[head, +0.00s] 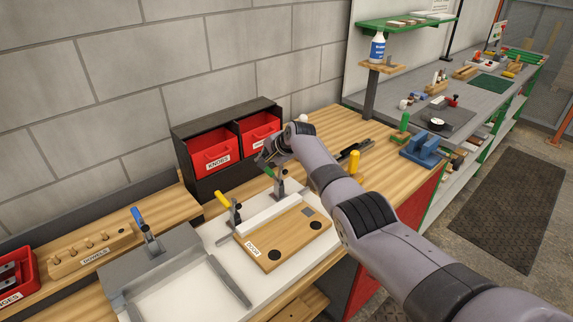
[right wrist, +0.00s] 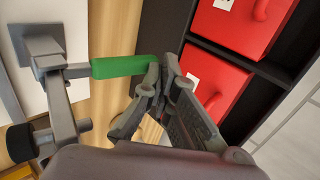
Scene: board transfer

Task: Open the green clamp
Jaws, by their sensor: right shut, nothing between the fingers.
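The green clamp (head: 279,187) stands at the back edge of the white fixture, behind the wooden board labelled DOOR (head: 285,235). Its green handle (head: 268,171) tilts up and to the left. In the right wrist view the green handle (right wrist: 120,67) reaches from the grey clamp linkage (right wrist: 62,85) toward my fingers. My right gripper (head: 265,158) is shut and empty, just above and behind the handle. In the right wrist view its fingertips (right wrist: 158,72) are right at the handle's free end; I cannot tell whether they touch it. My left gripper is not in view.
A black cabinet with red bins (head: 214,151) stands close behind my right gripper. A yellow-handled clamp (head: 232,208) is left of the green one, and a blue-handled clamp (head: 147,232) is further left. A yellow-handled tool (head: 354,163) lies to the right on the bench.

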